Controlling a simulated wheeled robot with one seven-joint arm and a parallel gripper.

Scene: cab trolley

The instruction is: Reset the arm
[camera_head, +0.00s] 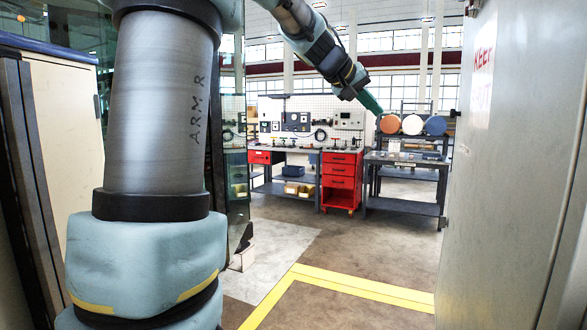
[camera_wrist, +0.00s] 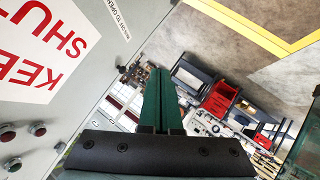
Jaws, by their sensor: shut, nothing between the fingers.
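My gripper (camera_head: 372,104) is at the end of my raised arm, in the upper middle of the head view. Its green fingers point down and to the right, in mid-air. In the wrist view my gripper's green fingers (camera_wrist: 158,82) lie side by side, shut with nothing between them. My arm (camera_head: 160,110) fills the left of the head view and bears the marking "ARM R". My gripper appears apart from everything around it.
A grey cabinet door (camera_head: 505,170) with a red-lettered sign stands close at the right. A workbench (camera_head: 283,149) with a red drawer cabinet (camera_head: 341,180) and a dark trolley (camera_head: 405,158) stand farther back. The floor (camera_head: 340,240) with yellow lines is clear.

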